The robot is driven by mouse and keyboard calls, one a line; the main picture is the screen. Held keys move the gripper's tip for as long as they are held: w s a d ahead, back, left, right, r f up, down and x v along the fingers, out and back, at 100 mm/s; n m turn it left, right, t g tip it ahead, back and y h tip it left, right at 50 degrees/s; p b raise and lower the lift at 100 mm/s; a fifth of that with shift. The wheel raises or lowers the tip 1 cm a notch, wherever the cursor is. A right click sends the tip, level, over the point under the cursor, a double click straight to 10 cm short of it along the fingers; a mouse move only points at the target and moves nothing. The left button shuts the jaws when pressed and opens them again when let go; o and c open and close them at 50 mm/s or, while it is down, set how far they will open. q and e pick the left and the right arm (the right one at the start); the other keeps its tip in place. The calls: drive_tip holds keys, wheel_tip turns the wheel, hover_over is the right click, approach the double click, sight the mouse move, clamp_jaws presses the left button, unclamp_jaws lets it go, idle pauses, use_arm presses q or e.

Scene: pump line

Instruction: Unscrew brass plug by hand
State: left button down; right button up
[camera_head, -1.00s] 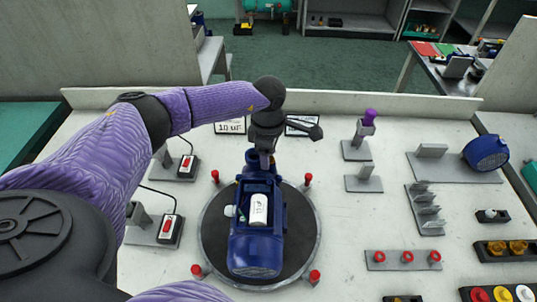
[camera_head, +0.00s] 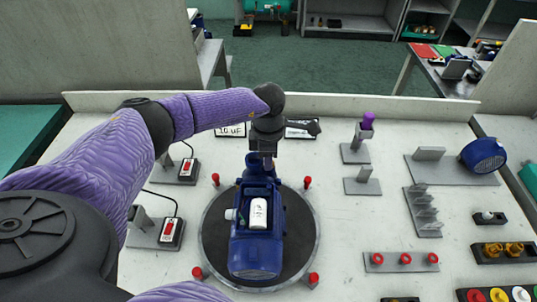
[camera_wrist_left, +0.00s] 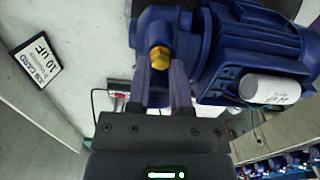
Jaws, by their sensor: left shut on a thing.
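The blue pump (camera_head: 257,250) lies on a round dark turntable (camera_head: 215,235) in the head view. The brass plug (camera_wrist_left: 160,57) sits in the end of the pump's blue housing in the left wrist view. My left gripper (camera_head: 266,160) reaches down from above to the far end of the pump. In the left wrist view its two purple fingers (camera_wrist_left: 162,68) are on either side of the plug, shut on it. In the head view the plug is hidden by the gripper and wrist. My right gripper is not in view.
A white cylinder (camera_head: 258,213) sits in the pump's open top. Red-topped pins (camera_head: 307,182) stand around the turntable. Grey stands (camera_head: 362,182), a blue cover (camera_head: 484,154) and red rings (camera_head: 405,259) are to the right. Switch boxes (camera_head: 171,231) stand to the left.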

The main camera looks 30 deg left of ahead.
use_arm(q)
drive_tip(key=shift+s+d+r+n+p, duration=0.15)
drive_tip(key=shift+n+p, duration=0.25)
drive_tip(key=shift+n, duration=0.8)
drive_tip(key=shift+f, duration=0.25)
drive_tip(key=shift+r+n+p, duration=0.2)
drive_tip(key=shift+n+p, duration=0.45)
drive_tip(key=shift+n, duration=0.45)
drive_tip(key=shift+f+n, duration=0.1)
drive_tip(key=shift+n, duration=0.3)
drive_tip(key=shift+f, duration=0.1)
drive_tip(key=shift+s+r+n+p, duration=0.1)
drive_tip(key=shift+r+n+p, duration=0.1)
drive_tip(key=shift+n+p, duration=0.6)
drive_tip(key=shift+f+n, duration=0.15)
drive_tip(key=shift+n, duration=0.45)
